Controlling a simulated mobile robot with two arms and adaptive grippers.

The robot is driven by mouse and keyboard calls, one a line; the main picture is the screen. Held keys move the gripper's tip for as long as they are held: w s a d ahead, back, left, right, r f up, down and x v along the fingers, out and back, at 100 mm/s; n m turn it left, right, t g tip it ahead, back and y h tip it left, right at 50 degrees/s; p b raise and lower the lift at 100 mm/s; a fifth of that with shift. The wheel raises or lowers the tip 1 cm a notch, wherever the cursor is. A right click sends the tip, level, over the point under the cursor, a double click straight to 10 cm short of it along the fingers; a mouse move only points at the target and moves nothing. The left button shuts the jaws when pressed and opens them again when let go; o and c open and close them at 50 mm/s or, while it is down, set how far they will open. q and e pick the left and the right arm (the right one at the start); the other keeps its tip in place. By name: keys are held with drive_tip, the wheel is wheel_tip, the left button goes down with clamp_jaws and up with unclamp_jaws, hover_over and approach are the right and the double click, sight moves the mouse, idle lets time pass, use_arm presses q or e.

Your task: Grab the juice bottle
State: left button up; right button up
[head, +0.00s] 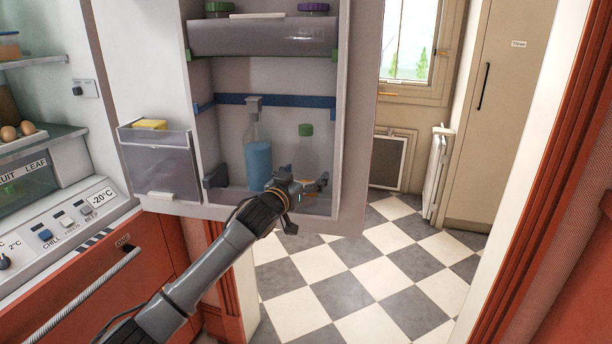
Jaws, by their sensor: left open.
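Two bottles stand in the lower compartment of the open fridge door. One is a clear bottle with a grey top and blue contents or label (258,160). To its right is a pale, see-through bottle with a green cap (306,131). I cannot tell from any label which one is the juice bottle. My left gripper (303,192) is open and empty, in front of the lower part of the green-capped bottle, and hides its base. I cannot tell whether it touches the bottle. My right gripper is not in view.
The door (352,150) has a blue retaining bar (290,101) behind the bottles and a shelf above with capped jars (313,8). A clear side bin (160,168) holds a yellow item. Eggs (10,133) sit inside the fridge at left. The checkered floor (390,278) at right is clear.

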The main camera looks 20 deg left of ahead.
use_arm(q)
drive_tip(key=shift+c, duration=0.4)
drive_tip(key=c, duration=1.3)
drive_tip(key=shift+r, duration=0.15)
